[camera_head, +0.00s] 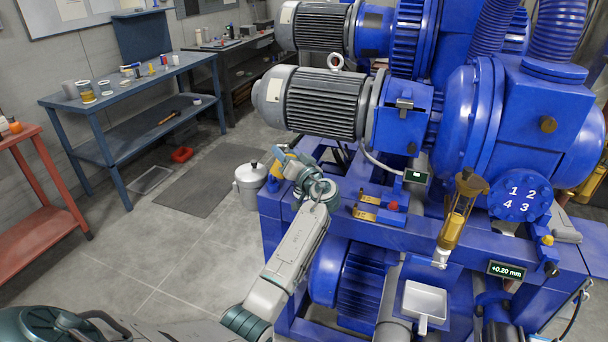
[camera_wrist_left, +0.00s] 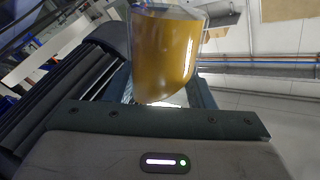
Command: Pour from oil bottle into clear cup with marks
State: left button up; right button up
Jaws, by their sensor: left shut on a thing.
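My left gripper (camera_head: 287,163) is left of the blue machine, in front of its frame. In the left wrist view it is shut on a clear vessel (camera_wrist_left: 165,55) holding amber liquid, seen close up and cut off at the top. I cannot tell whether this vessel is the oil bottle or the marked cup. In the head view the held thing is small and mostly hidden by the gripper. A clear cup with yellowish contents (camera_head: 87,92) and another clear cup (camera_head: 105,87) stand on the blue table; marks are too small to read. My right gripper is not in view.
The blue machine (camera_head: 480,120) fills the right side, with an amber-filled oiler (camera_head: 453,231) above a white tray (camera_head: 424,301). A blue table (camera_head: 140,84) and red cart (camera_head: 36,190) stand left. A white lidded pot (camera_head: 249,179) is beside the machine. Floor left of it is mostly clear.

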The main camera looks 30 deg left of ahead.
pick_arm(q)
jog(key=shift+w+d+r+m, duration=0.2)
jog(key=shift+r+m, duration=0.25)
jog(key=shift+m, duration=0.15)
jog(key=shift+f+m, duration=0.1)
jog(key=shift+m, duration=0.4)
jog(key=shift+s+a+f+m+t, duration=0.15)
jog(key=shift+m+t, duration=0.25)
jog(key=shift+m, duration=0.3)
jog(key=shift+s+f+m, duration=0.1)
jog(key=shift+f+m, duration=0.05)
jog(key=shift+m, duration=0.65)
jog(key=shift+s+a+f+m+t, duration=0.1)
jog(key=shift+f+m+t, duration=0.15)
jog(key=shift+m, duration=0.6)
jog(key=shift+s+a+f+m+t, duration=0.1)
jog(key=shift+f+m+t, duration=0.15)
jog(key=shift+m, duration=0.55)
jog(key=shift+s+a+f+m+t, duration=0.1)
jog(key=shift+f+m+t, duration=0.15)
jog(key=shift+m, duration=0.6)
dwell(2.9)
